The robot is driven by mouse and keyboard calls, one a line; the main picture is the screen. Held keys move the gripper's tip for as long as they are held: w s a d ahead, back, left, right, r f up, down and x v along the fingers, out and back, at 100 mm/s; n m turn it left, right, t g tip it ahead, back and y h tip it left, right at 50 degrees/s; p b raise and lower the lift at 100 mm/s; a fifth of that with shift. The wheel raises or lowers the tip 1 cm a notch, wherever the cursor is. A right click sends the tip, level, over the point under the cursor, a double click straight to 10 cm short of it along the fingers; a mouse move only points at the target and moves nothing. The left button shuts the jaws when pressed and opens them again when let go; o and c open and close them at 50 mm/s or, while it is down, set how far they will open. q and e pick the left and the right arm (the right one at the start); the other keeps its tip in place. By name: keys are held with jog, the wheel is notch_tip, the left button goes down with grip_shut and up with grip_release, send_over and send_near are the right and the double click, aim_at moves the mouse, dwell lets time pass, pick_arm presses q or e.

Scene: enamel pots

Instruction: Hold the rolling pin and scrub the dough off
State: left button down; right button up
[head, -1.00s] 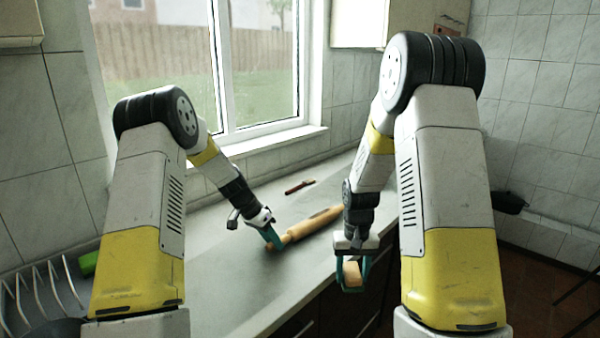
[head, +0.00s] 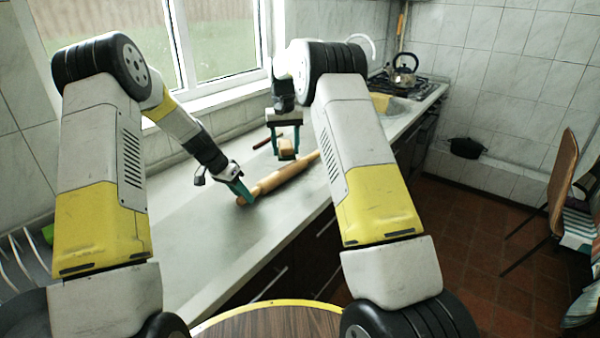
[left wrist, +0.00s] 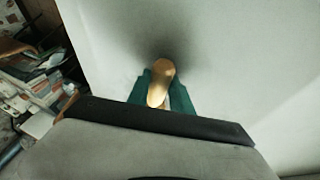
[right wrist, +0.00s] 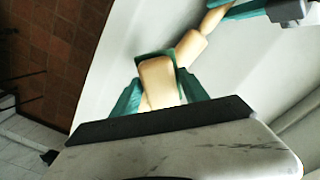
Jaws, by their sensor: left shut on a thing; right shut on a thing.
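A light wooden rolling pin (head: 283,178) lies slantwise along the counter in the head view. My left gripper (head: 240,189) is shut on its near-left handle, whose rounded end (left wrist: 162,70) shows in the left wrist view. My right gripper (head: 286,152) is shut on a small wooden block (right wrist: 158,80), perhaps a scrubber. In the head view the block (head: 287,147) appears just behind the pin's middle. The pin (right wrist: 190,46) also shows beyond the block in the right wrist view. I cannot tell whether the block touches the pin. No dough can be made out.
A kettle (head: 404,75) stands on the stove at the far end. A wire rack (head: 22,255) is at the left, and a wooden chair (head: 562,175) at the right.

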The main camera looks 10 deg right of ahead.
jog(key=a+r, duration=0.1)
jog(key=w+r, duration=0.1)
jog(key=w+a+r, duration=0.1)
jog(key=r, duration=0.1)
jog(key=shift+w+a+r, duration=0.1)
jog(key=shift+w+a, duration=0.05)
jog(key=shift+a, duration=0.15)
send_near(268, 178)
jog(key=shift+w+d+f, duration=0.6)
jog(key=shift+d+f, duration=0.05)
jog(key=shift+f, duration=0.25)
jog(key=shift+w+d+f, duration=0.65)
jog(key=shift+f, duration=0.3)
jog(key=shift+w+d+f, duration=0.6)
jog(key=shift+d+f, duration=0.1)
jog(key=shift+f, duration=0.2)
jog(key=shift+f, duration=0.6)
jog(key=shift+w+d, duration=1.7)
jog(key=shift+d, duration=0.15)
jog(key=shift+s+a+f, duration=0.1)
jog(key=shift+s+a, duration=0.9)
jog(key=shift+s+a+f, duration=0.15)
jog(key=shift+s+a, duration=0.8)
jog(key=shift+a, duration=0.05)
jog(key=shift+s+a, duration=1.6)
jog(key=shift+a, duration=0.2)
jog(key=shift+r, duration=0.1)
